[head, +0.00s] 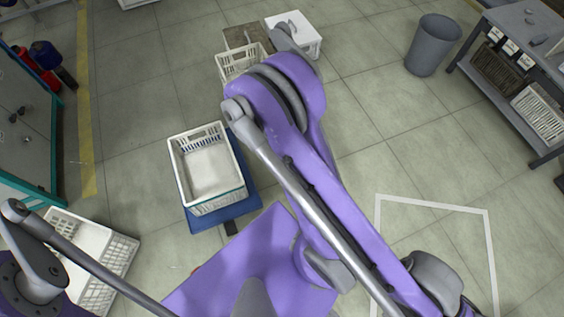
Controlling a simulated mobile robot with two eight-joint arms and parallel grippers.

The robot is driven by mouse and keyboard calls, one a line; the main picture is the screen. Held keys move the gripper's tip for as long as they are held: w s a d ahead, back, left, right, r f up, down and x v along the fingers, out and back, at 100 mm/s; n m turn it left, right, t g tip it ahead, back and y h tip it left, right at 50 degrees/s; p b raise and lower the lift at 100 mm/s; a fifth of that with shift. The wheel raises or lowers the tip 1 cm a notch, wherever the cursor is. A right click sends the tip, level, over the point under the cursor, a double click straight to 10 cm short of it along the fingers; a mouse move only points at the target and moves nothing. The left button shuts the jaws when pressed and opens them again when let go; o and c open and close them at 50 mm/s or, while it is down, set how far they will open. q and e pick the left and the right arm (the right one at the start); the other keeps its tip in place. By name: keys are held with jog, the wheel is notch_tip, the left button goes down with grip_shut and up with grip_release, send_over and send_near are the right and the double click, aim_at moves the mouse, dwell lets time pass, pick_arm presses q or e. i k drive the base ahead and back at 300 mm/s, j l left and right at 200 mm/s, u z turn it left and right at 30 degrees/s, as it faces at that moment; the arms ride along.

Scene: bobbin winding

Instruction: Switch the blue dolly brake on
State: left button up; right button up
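A small dark tab (231,228) sticks out at the dolly's near edge. It may be the brake pedal, but its position, on or off, is too small to tell. My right arm crosses the picture from the lower right to the top middle, just right of the dolly. My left arm shows only at the lower left. Neither gripper's fingertips can be seen.
Another white crate (118,262) sits at the lower left. A cream crate (238,62) and a white box (297,38) stand at the top. A grey bin (433,45) and shelf bench (505,75) are at the right. Floor left of the dolly is clear.

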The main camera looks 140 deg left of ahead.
aim_at(231, 229)
jog(key=i+l+u, duration=0.15)
jog(key=l+u, duration=0.4)
jog(key=l, duration=0.25)
jog(key=u, duration=4.8)
jog(key=i+z, duration=0.2)
jog(key=z, duration=0.35)
